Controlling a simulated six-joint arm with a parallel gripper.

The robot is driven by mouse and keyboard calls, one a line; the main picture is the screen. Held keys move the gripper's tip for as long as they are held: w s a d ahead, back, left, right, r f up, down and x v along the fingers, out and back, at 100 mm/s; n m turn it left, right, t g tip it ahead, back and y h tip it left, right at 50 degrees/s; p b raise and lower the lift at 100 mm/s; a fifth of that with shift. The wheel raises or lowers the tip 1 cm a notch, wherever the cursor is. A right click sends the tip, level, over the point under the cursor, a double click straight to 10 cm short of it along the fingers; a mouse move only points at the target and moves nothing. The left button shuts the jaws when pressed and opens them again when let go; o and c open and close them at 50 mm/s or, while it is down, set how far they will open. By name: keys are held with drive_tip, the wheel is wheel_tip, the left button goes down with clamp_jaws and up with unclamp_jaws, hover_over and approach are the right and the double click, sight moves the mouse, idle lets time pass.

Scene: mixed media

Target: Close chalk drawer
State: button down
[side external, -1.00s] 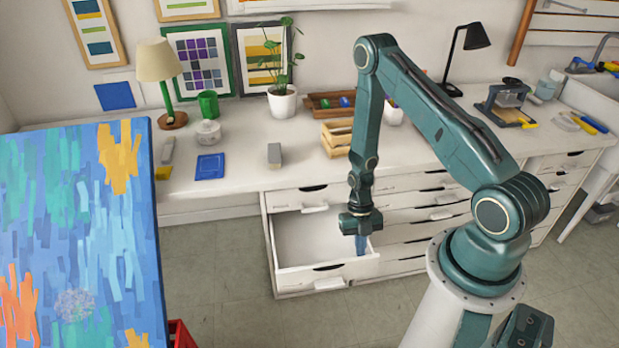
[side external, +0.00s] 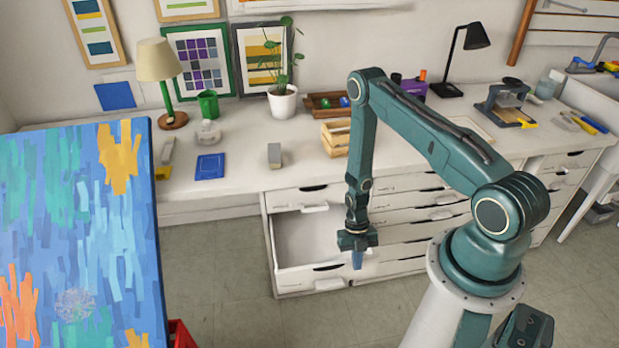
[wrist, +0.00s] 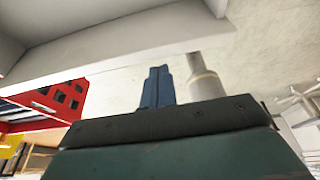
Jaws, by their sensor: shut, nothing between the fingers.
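The open drawer (side external: 297,276) is the second one down in the left column of the white cabinet, pulled out toward the camera. Its inside looks empty, and its front carries a white handle. My gripper (side external: 357,262) points down at the right end of the drawer front, with its blue fingers together and empty. In the side view I cannot tell whether the fingers touch the drawer front. In the wrist view the blue fingers (wrist: 157,88) are closed below a pale drawer edge (wrist: 120,62), with a gap visible between them.
Other cabinet drawers (side external: 420,214) are shut. The tabletop holds a grey block (side external: 274,155), a wooden crate (side external: 336,138), a plant pot (side external: 282,103) and a lamp (side external: 160,75). A painted canvas (side external: 85,230) stands at left by a red crate (side external: 181,334). Floor before the drawer is clear.

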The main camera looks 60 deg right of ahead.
drive_tip(key=shift+w+d, duration=0.25)
drive_tip(key=shift+d, duration=0.05)
drive_tip(key=w+d, duration=0.6)
idle(0.6)
drive_tip(key=shift+s+a, duration=0.1)
